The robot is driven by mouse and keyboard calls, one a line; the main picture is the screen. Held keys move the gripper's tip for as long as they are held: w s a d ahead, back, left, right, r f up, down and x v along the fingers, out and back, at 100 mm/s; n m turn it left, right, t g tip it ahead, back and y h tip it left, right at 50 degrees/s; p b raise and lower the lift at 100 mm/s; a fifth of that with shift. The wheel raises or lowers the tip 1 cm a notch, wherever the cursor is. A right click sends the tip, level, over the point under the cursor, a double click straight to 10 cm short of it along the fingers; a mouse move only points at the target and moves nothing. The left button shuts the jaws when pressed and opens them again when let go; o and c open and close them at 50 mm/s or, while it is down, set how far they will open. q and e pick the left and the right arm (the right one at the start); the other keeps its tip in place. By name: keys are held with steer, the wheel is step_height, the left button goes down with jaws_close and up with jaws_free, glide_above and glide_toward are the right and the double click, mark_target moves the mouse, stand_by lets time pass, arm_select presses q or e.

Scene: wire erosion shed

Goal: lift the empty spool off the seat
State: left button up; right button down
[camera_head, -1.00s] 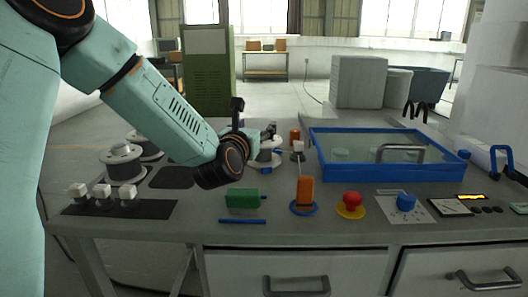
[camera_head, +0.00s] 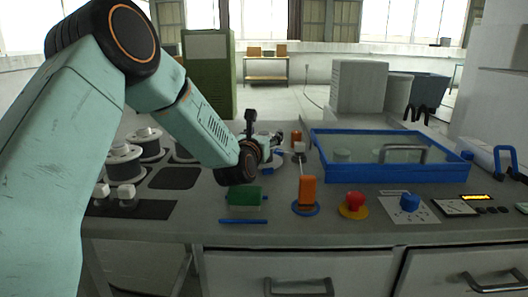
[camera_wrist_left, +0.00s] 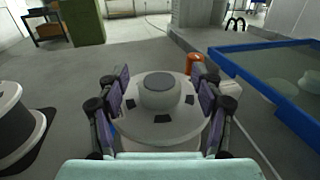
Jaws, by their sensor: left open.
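A pale spool (camera_wrist_left: 160,124) with a round grey-topped hub fills the middle of the left wrist view. In the head view, only a small part of this spool (camera_head: 280,160) shows behind my left wrist. My left gripper (camera_wrist_left: 160,88) is open, with its padded fingers on both sides of the hub, above the broad flange. I cannot tell whether the pads touch it. In the head view, the left gripper (camera_head: 272,143) is partly hidden by its own wrist. The seat under the spool is hidden. My right gripper is not in view.
Other spools (camera_head: 124,166) stand at the left of the bench. A blue-framed tank (camera_head: 390,174) stands right of the gripper, with an orange-topped post (camera_wrist_left: 196,64) close by. A green block (camera_head: 244,196), an orange handle (camera_head: 307,191) and a red button (camera_head: 354,199) are in front.

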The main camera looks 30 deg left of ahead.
arm_select(q)
steer(key=shift+r, duration=0.15)
steer(key=shift+w, duration=0.1)
steer(key=c, duration=0.7)
jaws_close()
